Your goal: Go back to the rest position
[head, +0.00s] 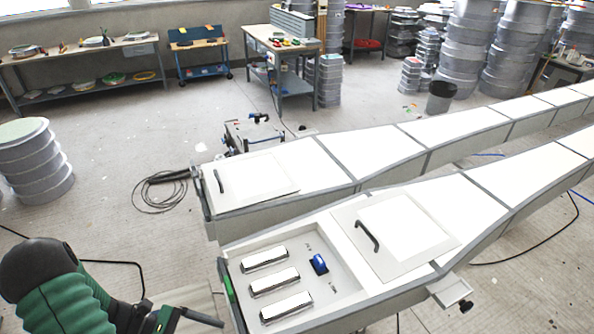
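My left arm comes in at the lower left, with a dark grey joint and a green ribbed sleeve. My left gripper (182,318) shows as dark parts at the bottom edge, beside the near mould's left end. It is partly cut off by the frame, so I cannot tell whether it is open or shut. No held object shows at it. My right arm and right gripper are not in view.
The near mould (480,207) has an open recess with three pale bars (274,281) and a blue object (319,264). A lid (398,232) with a black handle lies beside it. A second mould (375,150) runs behind. Cables (160,192) lie on the floor.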

